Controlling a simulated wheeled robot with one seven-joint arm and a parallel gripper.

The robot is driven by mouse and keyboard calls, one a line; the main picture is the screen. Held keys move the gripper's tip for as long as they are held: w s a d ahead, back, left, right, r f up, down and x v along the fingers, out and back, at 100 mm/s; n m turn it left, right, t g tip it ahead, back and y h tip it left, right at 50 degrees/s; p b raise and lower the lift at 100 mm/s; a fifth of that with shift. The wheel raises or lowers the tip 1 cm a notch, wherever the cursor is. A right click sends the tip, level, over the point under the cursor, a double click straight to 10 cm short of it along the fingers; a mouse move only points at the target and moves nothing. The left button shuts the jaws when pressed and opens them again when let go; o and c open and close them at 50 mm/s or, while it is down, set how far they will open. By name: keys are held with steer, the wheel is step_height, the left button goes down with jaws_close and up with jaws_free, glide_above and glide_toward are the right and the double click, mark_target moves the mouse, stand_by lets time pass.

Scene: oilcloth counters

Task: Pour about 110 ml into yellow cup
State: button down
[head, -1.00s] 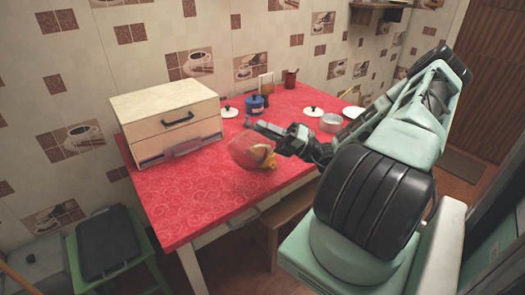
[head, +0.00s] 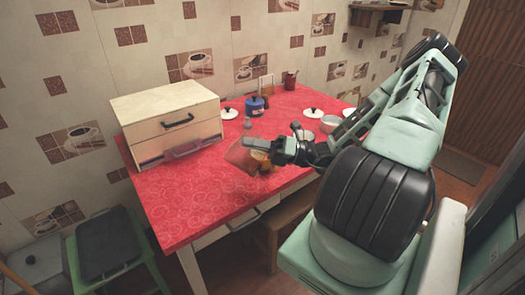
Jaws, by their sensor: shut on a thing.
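A see-through reddish vessel (head: 241,154) is at my gripper (head: 262,146), above the red table. My gripper is shut on it, and the vessel looks tilted. A yellow-orange thing (head: 261,162), likely the yellow cup, shows right beside the vessel's lower right side, under my gripper. The gripper and vessel partly cover it. I cannot tell whether the vessel touches the cup, or how much liquid is in either.
A drawer box (head: 165,122) stands at the table's left back. A blue pot (head: 254,104), white lids (head: 313,112) and a brown-red cup (head: 290,81) are behind. The red table (head: 200,205) is clear at the front left.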

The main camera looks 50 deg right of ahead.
steer(key=shift+w+a+f+n+g+p, duration=0.1)
steer(key=shift+a+f+n+g+p, duration=0.15)
steer(key=shift+a+n+g+p, duration=0.4)
stand_by(0.8)
